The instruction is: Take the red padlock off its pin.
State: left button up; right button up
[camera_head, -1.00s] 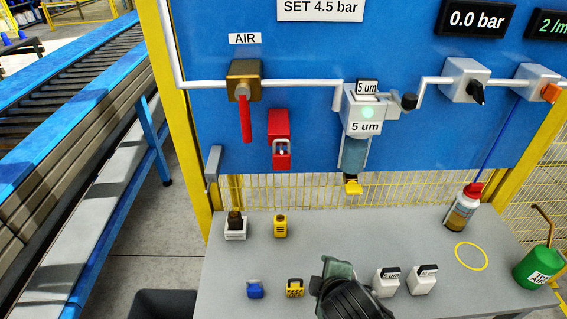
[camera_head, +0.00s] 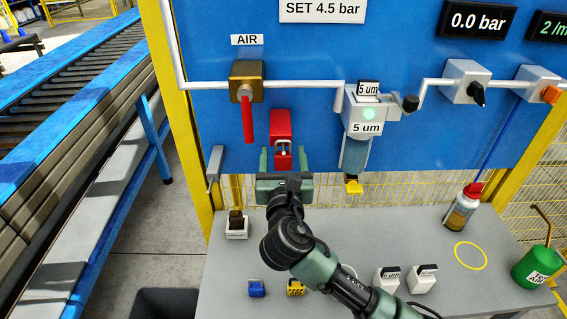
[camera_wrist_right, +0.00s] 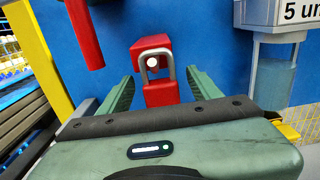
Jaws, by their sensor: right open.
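The red padlock (camera_head: 282,146) hangs on the blue panel below the air valve with the red lever. In the right wrist view the padlock (camera_wrist_right: 158,93) shows its grey shackle around a pale pin (camera_wrist_right: 152,62). My right gripper (camera_head: 283,158) is open in front of the panel. Its two green fingers stand left and right of the padlock, with a gap on each side. It also shows in the right wrist view (camera_wrist_right: 160,85), with nothing held. My left gripper is not in view.
The red valve lever (camera_head: 247,119) hangs just left of and above the padlock. A filter bowl (camera_head: 355,153) is to its right. Below, the grey table (camera_head: 430,245) carries a blue item (camera_head: 256,288), white boxes (camera_head: 387,279) and a bottle (camera_head: 462,208).

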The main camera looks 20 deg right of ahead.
jog(key=shift+x, duration=1.7)
